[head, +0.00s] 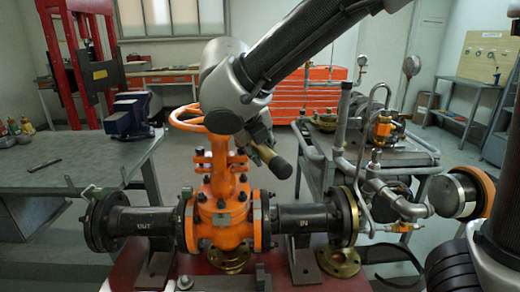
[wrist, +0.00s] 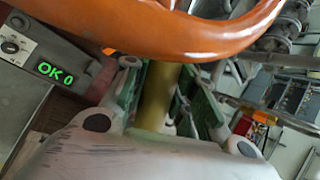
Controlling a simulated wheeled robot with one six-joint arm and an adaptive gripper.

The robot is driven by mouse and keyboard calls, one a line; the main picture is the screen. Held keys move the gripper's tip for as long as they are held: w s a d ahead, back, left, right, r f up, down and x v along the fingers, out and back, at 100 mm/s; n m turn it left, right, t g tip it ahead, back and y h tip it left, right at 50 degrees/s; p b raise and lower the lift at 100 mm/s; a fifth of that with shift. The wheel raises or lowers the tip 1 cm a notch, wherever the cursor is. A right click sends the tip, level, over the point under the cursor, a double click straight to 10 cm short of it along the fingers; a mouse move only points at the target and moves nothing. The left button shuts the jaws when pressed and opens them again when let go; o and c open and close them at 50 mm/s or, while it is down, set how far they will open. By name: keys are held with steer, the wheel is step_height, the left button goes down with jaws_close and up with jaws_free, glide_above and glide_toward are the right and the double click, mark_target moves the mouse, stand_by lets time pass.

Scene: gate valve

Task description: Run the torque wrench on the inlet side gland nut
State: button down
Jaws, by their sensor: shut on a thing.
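The orange gate valve (head: 222,222) stands between two black pipe spools, marked OUT on the left and IN on the right. Its orange handwheel (head: 188,119) is partly behind my arm; its rim (wrist: 170,30) crosses the top of the wrist view. The gland area (head: 237,166) is below the handwheel, but the inlet side nut is too small to make out. My gripper (head: 262,143) is right of the valve stem, shut on a brass-coloured cylinder (wrist: 158,95), apparently the torque wrench. It slants down to the right in the head view (head: 274,160). Its working end is not clear.
A grey box with a green "OK 0" display (wrist: 62,71) is at the left of the wrist view. A grey workbench (head: 60,175) with a blue vise (head: 128,115) is at left. A pipework cart (head: 385,150) is at right. Red drawers (head: 300,95) stand behind.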

steer(key=shift+f, duration=1.35)
stand_by(1.0)
steer(key=shift+r, duration=0.2)
stand_by(0.4)
steer(key=shift+r, duration=1.45)
steer(key=s+d, duration=0.5)
steer(key=s, duration=0.8)
steer(key=shift+d, duration=0.2)
